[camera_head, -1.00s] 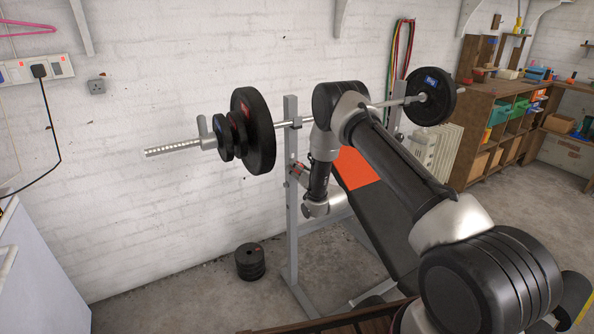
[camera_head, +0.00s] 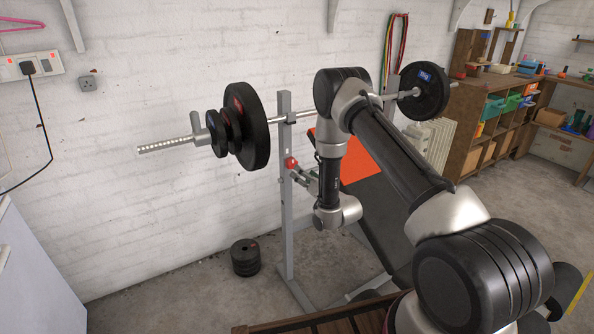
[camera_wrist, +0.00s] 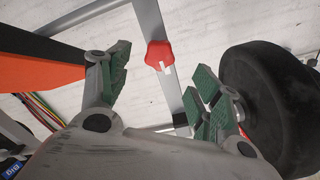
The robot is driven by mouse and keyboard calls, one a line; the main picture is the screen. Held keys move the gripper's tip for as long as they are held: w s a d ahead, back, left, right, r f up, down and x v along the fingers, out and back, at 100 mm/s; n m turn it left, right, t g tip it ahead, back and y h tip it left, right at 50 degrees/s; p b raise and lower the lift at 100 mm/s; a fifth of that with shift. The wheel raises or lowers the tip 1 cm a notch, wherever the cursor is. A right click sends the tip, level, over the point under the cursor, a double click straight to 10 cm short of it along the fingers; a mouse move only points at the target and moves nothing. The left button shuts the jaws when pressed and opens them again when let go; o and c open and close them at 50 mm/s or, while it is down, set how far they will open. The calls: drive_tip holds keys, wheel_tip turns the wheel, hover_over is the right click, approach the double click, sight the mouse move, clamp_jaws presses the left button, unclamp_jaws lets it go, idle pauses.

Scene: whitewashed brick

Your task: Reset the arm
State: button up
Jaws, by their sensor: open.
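In the head view my arm reaches up from the lower right, bends at a high elbow and hangs down in front of the weight bench. In the wrist view my gripper (camera_wrist: 160,80) is open, its two green-padded fingers wide apart with nothing between them. A red star-shaped knob (camera_wrist: 158,56) on a grey post shows beyond the gap. In the head view the gripper is small and hard to make out behind the hanging wrist, near the rack post.
A barbell (camera_head: 175,144) with black plates rests on the grey rack (camera_head: 286,215). The bench has an orange pad (camera_head: 350,165). Stacked plates (camera_head: 245,257) stand on the floor. Wooden shelves (camera_head: 465,155) are at the right. A white cabinet (camera_head: 35,285) is at lower left.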

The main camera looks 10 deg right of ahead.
drive_tip(key=shift+v, duration=1.15)
